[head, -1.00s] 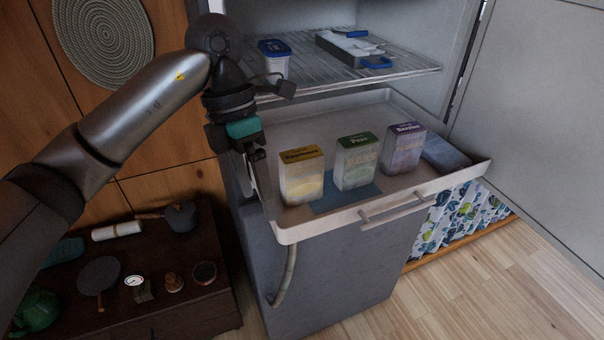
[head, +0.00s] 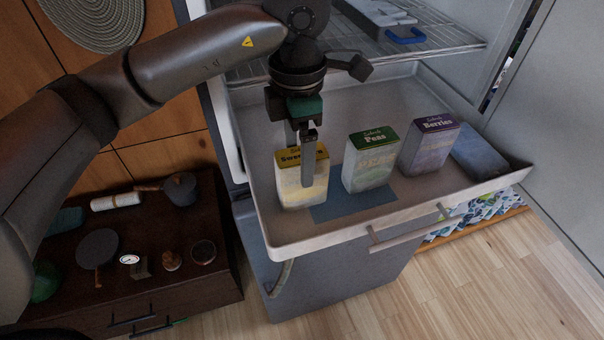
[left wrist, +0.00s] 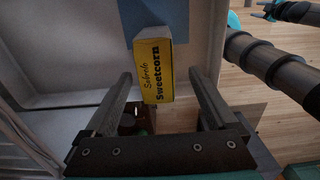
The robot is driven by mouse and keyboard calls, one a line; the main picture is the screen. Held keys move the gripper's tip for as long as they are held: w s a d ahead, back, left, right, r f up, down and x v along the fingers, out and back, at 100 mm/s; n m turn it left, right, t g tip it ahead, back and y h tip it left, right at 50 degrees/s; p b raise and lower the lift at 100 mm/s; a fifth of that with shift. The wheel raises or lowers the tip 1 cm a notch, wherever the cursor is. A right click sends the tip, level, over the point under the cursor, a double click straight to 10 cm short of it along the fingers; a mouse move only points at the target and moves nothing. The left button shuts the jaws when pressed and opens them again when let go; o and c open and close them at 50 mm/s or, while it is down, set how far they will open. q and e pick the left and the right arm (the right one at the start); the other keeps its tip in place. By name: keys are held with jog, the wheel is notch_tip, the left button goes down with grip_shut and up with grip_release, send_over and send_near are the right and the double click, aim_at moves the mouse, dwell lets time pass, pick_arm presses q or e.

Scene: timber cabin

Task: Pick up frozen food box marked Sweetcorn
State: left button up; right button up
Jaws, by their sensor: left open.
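The Sweetcorn box (head: 316,192), with a yellow top, stands upright at the left of the pulled-out drawer (head: 283,243). Its yellow top also shows in the left wrist view (left wrist: 152,72), between and beyond the finger ends. My left gripper (head: 302,165) points down over the box, its fingers open. In the head view one finger covers part of the box's front. I cannot tell whether a finger touches it. The green-topped Peas box (head: 369,165) and purple-topped Berries box (head: 430,148) stand to its right. My right gripper is not seen in the head view; a dark arm shows in the left wrist view.
A blue mat (head: 352,203) lies on the drawer floor near the boxes. A bluish flat pack (head: 478,155) lies at the drawer's right. A wire shelf (head: 440,48) is above. A dark low cabinet (head: 150,285) with pans stands left.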

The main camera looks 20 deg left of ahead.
pick_arm(q)
notch_tip(320, 180, down, 4)
jog(key=shift+w+r, duration=0.1)
jog(key=shift+r, duration=0.15)
jog(key=f, duration=0.3)
jog(key=shift+w+d+f+p, duration=0.2)
jog(key=shift+f+p, duration=0.1)
jog(key=shift+p, duration=0.1)
jog(key=shift+f, duration=0.6)
jog(key=shift+c, duration=0.4)
grip_shut()
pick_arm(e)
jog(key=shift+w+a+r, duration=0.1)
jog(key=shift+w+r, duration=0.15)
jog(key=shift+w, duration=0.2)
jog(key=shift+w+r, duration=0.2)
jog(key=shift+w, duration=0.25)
pick_arm(q)
jog(key=shift+w, duration=0.1)
